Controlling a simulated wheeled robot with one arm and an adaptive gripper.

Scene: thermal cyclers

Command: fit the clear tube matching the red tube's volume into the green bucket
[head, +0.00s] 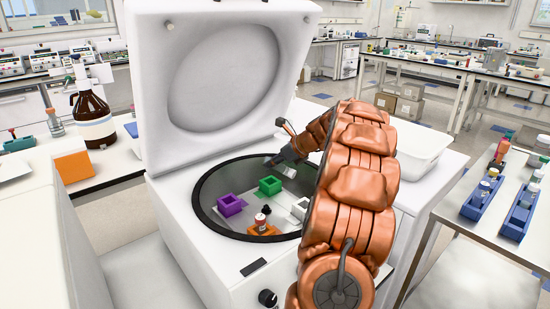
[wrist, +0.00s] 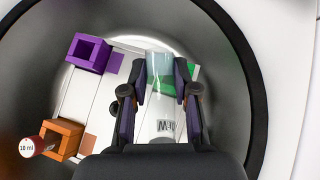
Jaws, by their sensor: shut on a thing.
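My gripper (wrist: 160,92) is shut on a clear tube (wrist: 161,62), which points into the centrifuge bowl. Its label is only partly visible and I cannot read it. Green shows through and beside the tube in the wrist view, but I cannot tell whether the tube is above the green bucket (head: 270,186) or partly inside it. In the head view my gripper (head: 272,160) is at the bowl's far side, just behind that bucket. The red-capped tube (head: 261,219) stands in the orange bucket (head: 263,231); its cap in the wrist view (wrist: 30,147) reads 10 ml.
Blue racks (head: 518,214) with tubes are on the right table.

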